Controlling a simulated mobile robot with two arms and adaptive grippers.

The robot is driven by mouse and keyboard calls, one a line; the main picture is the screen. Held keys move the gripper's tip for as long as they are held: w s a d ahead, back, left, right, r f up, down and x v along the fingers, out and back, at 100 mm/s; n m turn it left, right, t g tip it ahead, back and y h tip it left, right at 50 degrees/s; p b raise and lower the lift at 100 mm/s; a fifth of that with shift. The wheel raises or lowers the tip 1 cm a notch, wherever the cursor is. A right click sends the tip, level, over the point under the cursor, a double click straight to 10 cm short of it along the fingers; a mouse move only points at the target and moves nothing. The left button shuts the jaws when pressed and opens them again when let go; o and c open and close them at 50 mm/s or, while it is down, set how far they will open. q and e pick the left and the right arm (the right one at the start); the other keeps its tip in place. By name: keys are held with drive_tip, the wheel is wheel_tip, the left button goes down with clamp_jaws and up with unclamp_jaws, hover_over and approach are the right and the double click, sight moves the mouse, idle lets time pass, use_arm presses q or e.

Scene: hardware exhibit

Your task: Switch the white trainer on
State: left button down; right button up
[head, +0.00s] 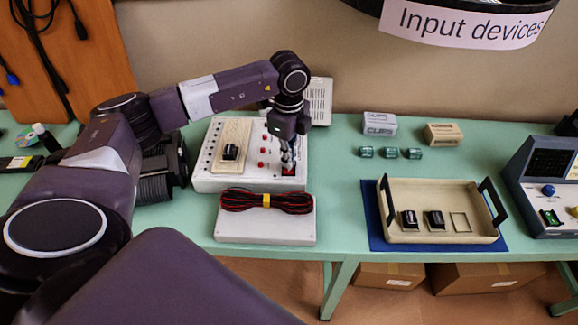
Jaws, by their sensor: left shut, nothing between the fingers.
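The white trainer (235,184) is a pale box on the green bench, left of the picture's middle. It has a beige breadboard (231,133) with a black part (230,152) on it, and several small red knobs or buttons (262,151). A red part (288,170) sits at its front right corner. My left gripper (288,167) points down over that corner, shut and empty, its tips at or just above the red part. I cannot tell if they touch. The fingers partly hide the red part, so its position cannot be read. My right gripper is not in view.
In front of the trainer lies a pale box (264,228) with red and black cables (266,201). A beige tray (446,236) with black parts stands on a blue mat (376,230). A grey console (545,190) is at far right. Green bench between trainer and tray is clear.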

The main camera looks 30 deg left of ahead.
sight(289, 171)
use_arm(q)
drive_tip(key=shift+s+f+b, duration=0.1)
drive_tip(key=shift+f+b, duration=0.65)
drive_tip(key=shift+f, duration=0.35)
idle(0.9)
drive_tip(key=shift+r, duration=0.1)
drive_tip(key=shift+r+p, duration=0.8)
drive_tip(key=shift+r, duration=0.05)
drive_tip(key=shift+r+p, duration=1.8)
drive_tip(key=shift+r, duration=0.85)
drive_tip(key=shift+f, duration=0.1)
